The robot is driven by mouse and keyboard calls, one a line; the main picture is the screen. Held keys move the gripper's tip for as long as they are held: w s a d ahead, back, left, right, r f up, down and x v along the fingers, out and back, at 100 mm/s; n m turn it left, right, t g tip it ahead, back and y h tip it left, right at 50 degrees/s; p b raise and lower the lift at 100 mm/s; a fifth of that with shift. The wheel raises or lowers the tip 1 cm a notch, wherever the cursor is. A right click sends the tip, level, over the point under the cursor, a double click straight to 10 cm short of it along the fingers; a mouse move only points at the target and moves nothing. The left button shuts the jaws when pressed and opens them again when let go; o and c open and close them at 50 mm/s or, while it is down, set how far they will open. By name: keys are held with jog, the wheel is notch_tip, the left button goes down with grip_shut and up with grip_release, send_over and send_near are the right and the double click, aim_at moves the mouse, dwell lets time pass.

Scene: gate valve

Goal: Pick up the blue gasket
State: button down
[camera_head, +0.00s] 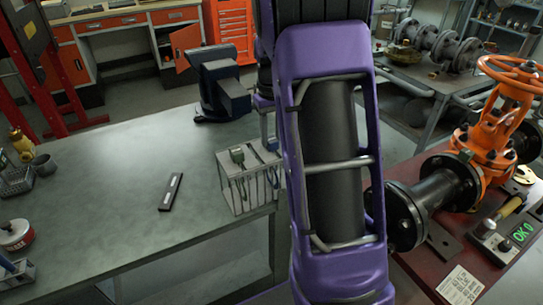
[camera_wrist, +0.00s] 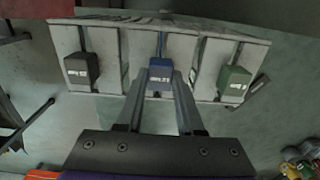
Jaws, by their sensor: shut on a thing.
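In the wrist view, a blue block-like piece (camera_wrist: 159,78) with a pale label sits at the middle of a pale rack (camera_wrist: 110,45) with several upright panels. I take it for the blue gasket, though its full shape is hidden. My gripper (camera_wrist: 160,73) has one finger on each side of the blue piece and is shut on it. The piece is still at the rack. A dark grey labelled piece (camera_wrist: 82,71) is at the left and a green labelled piece (camera_wrist: 234,82) at the right.
An orange gate valve (camera_head: 497,130) with dark flanged pipe stands on a red table at the right. The bench's middle is mostly clear.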

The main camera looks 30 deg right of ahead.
jog(key=shift+r, duration=0.15)
notch_tip(320, 180, up, 18)
jog(key=p, duration=0.2)
dwell(0.6)
jog(key=shift+f+p, duration=0.35)
jog(key=shift+f, duration=0.05)
jog(key=shift+s, duration=0.1)
dwell(0.4)
